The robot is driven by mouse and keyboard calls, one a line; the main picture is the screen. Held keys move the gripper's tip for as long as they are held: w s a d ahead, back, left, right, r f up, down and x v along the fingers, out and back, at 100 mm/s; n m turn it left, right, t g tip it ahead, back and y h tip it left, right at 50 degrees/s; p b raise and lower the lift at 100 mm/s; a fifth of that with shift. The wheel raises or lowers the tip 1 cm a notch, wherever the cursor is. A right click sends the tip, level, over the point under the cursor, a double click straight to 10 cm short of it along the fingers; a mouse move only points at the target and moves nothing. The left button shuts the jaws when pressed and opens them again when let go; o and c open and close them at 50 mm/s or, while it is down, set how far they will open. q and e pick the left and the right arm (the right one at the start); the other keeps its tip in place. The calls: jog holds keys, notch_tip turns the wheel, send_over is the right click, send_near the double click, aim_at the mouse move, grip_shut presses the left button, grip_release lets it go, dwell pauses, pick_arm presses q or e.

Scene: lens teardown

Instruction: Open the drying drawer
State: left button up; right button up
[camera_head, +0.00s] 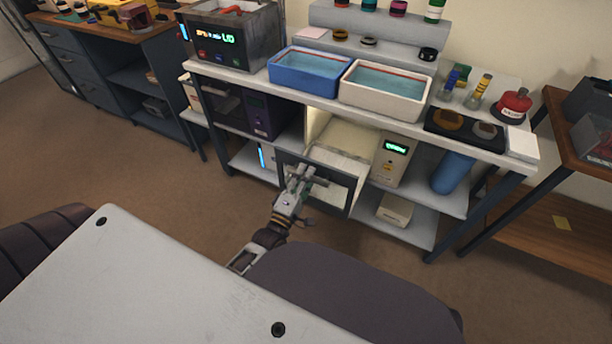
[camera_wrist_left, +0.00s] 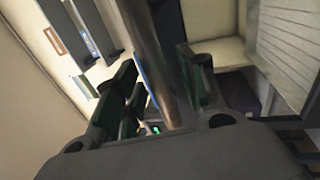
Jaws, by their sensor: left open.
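The drying drawer (camera_head: 352,143) is in the cabinet on the shelf under the white bench. It stands pulled out, its pale interior showing behind a dark front panel (camera_head: 332,196). My left gripper (camera_head: 306,174) is at the front panel, near its top edge. In the left wrist view its jaws (camera_wrist_left: 162,82) are open, with a round metal handle bar (camera_wrist_left: 147,38) running between the fingers. I cannot tell whether the fingers touch the bar. The pale drawer interior (camera_wrist_left: 216,50) shows beyond the bar. My right gripper is not in view.
A blue tub (camera_head: 311,70) and a white tub (camera_head: 385,88) stand on the bench above. A unit with a green display (camera_head: 391,160) is right of the drawer; a blue cylinder (camera_head: 453,172) stands farther right. The brown floor (camera_head: 170,185) to the left is clear.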

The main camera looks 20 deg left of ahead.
pick_arm(q)
jog(key=v, duration=1.1)
jog(key=shift+s, duration=0.25)
jog(key=shift+w+d+f, duration=0.1)
dwell(0.5)
